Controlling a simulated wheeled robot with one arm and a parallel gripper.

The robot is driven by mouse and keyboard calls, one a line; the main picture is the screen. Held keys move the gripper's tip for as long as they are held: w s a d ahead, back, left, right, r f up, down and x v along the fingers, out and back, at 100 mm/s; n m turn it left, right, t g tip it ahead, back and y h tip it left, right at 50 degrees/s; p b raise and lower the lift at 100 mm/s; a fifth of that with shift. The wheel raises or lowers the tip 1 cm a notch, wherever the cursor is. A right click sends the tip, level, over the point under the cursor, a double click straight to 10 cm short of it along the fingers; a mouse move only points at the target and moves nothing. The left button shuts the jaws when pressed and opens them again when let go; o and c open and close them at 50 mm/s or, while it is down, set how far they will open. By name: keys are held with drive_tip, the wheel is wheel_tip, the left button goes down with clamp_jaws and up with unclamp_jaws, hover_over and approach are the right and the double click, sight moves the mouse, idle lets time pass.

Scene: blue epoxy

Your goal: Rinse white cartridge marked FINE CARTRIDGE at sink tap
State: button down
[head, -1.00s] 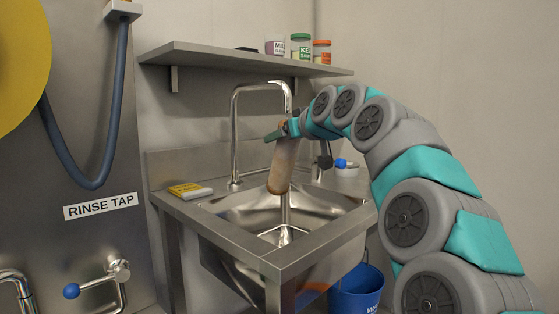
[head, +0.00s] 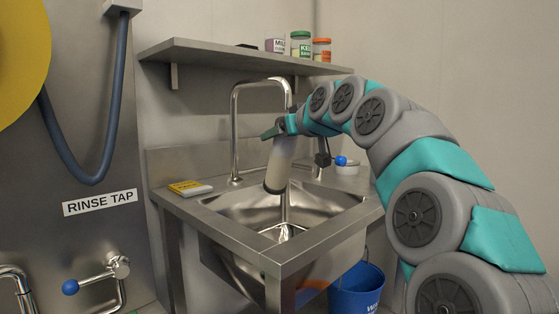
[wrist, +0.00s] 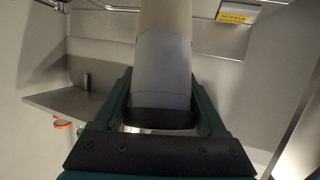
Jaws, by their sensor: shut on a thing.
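My gripper (head: 283,127) is above the sink, shut on a pale cylindrical cartridge (head: 279,165). The cartridge hangs below the gripper, slightly tilted, over the basin and in front of the running water. It also fills the middle of the wrist view (wrist: 163,65), between the two fingers. No lettering on it is legible. The steel sink (head: 225,213) has a curved tap (head: 233,110) whose spout ends near the gripper. A stream of water (head: 284,208) shows below the cartridge and falls into the basin. A blue-knobbed handle (head: 341,161) is to the right of the tap.
A yellow-and-white sponge-like block (head: 190,188) lies on the sink's left rim. A shelf (head: 215,55) with several jars hangs above. A blue bucket (head: 356,292) stands below at right.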

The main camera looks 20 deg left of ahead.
drive_tip(key=s+d+b, duration=0.3)
drive_tip(key=s+d, duration=0.1)
drive_tip(key=shift+s+d, duration=0.35)
drive_tip(key=shift+s, duration=0.05)
drive_tip(key=shift+r, duration=0.15)
idle(1.3)
drive_tip(key=s+d+r+p, duration=0.1)
drive_tip(key=s+d+r, duration=0.2)
drive_tip(key=shift+s+d+r, duration=0.2)
drive_tip(key=shift+s+r, duration=0.1)
drive_tip(key=shift+r, duration=0.1)
drive_tip(key=shift+s+d, duration=0.1)
idle(0.7)
